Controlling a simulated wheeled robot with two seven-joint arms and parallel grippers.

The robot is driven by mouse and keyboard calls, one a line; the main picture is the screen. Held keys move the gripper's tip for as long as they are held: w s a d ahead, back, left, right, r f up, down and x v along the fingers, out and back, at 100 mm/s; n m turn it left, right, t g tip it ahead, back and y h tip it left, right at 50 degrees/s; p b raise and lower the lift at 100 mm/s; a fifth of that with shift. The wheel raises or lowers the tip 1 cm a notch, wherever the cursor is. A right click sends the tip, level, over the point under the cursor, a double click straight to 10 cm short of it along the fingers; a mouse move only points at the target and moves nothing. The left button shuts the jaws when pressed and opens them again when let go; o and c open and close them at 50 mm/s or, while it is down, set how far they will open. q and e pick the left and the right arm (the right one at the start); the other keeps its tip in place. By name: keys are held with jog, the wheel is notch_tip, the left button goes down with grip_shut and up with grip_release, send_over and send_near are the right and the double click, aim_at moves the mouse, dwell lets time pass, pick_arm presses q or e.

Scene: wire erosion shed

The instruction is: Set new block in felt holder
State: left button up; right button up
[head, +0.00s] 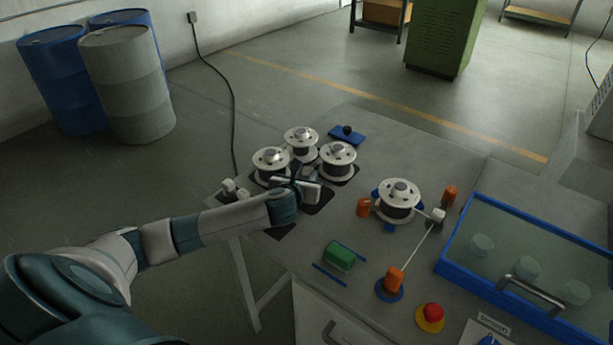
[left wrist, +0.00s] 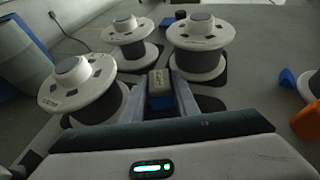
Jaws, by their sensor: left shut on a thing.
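My left gripper (head: 303,188) is beside the spools at the table's back left, low over the dark pads. In the head view the gripper mostly hides this block. A green block (head: 340,255) lies on the table between two thin blue strips (head: 329,275). No felt holder can be named with certainty. My right gripper is not in view.
Several white-flanged spools (head: 337,159) stand close around my left gripper. Another spool (head: 398,201) stands among orange posts (head: 395,280), with a line running past. A blue-framed glass-topped case (head: 452,252) is at right. A red button (head: 431,312) is near the front.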

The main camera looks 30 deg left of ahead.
aim_at(306, 172)
pick_arm(q)
jog(key=shift+r, duration=0.15)
jog(key=shift+r, duration=0.6)
notch_tip(306, 172, up, 2)
jog(key=shift+r+b, duration=0.1)
jog(key=shift+b, duration=0.5)
jog(key=d+r+b, duration=0.2)
jog(key=d+r, duration=0.5)
jog(key=d, duration=0.4)
jog(key=shift+d+r, duration=0.2)
jog(key=shift+d, duration=0.15)
jog(key=shift+s, duration=0.1)
jog(key=s+d+r+m+h, duration=0.3)
jog(key=s+d+r, duration=0.4)
jog(key=d+r, duration=0.3)
jog(key=shift+d+r+m+t+h, duration=0.15)
jog(key=shift+r+m+t+h, duration=0.15)
jog(key=shift+r+h, duration=0.45)
